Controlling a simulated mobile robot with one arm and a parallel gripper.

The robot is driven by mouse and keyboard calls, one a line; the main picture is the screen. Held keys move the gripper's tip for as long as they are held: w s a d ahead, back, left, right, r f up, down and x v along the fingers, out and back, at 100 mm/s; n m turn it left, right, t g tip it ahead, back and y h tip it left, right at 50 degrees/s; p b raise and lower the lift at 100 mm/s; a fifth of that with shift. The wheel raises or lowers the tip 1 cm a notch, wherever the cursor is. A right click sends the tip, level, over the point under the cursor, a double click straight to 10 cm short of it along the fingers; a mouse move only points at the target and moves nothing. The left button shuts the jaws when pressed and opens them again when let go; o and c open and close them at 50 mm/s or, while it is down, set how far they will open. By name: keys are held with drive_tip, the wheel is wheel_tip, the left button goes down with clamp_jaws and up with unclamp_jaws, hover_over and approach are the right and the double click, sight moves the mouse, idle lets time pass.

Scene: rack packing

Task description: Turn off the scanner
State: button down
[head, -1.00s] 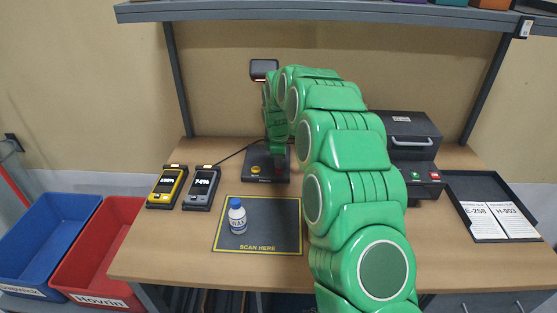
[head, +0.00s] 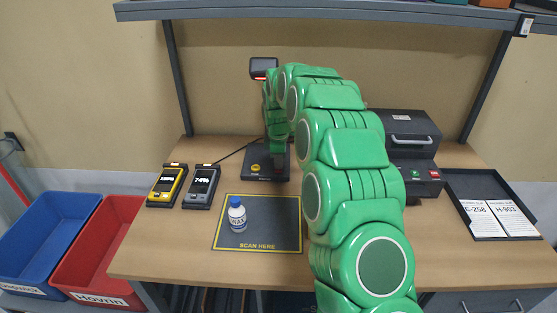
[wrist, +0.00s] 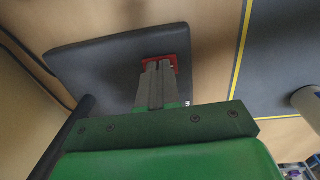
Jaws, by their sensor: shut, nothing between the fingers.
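The scanner stands at the back of the table, with a dark base (head: 258,176) and a raised head (head: 263,67) above it. A yellow button (head: 256,168) is on the left of the base. In the wrist view the base is a dark plate (wrist: 105,65) with a red button (wrist: 175,58) on it. My gripper (head: 280,163) is shut and empty, pointing down over the right part of the base. In the wrist view my fingertips (wrist: 159,66) overlap the red button and partly hide it; I cannot tell whether they touch it.
A white bottle with a blue cap (head: 237,216) stands on the scan mat (head: 270,236). Two handheld devices, yellow (head: 167,186) and grey (head: 201,187), lie to the left. A dark printer-like machine (head: 410,130) and a tray of labels (head: 480,236) are on the right.

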sight(278, 172)
drive_tip(key=shift+s, duration=0.35)
drive_tip(key=shift+r, duration=0.1)
wheel_tip(278, 172, up, 14)
drive_tip(key=s, duration=0.1)
idle(0.5)
drive_tip(key=shift+s, duration=0.1)
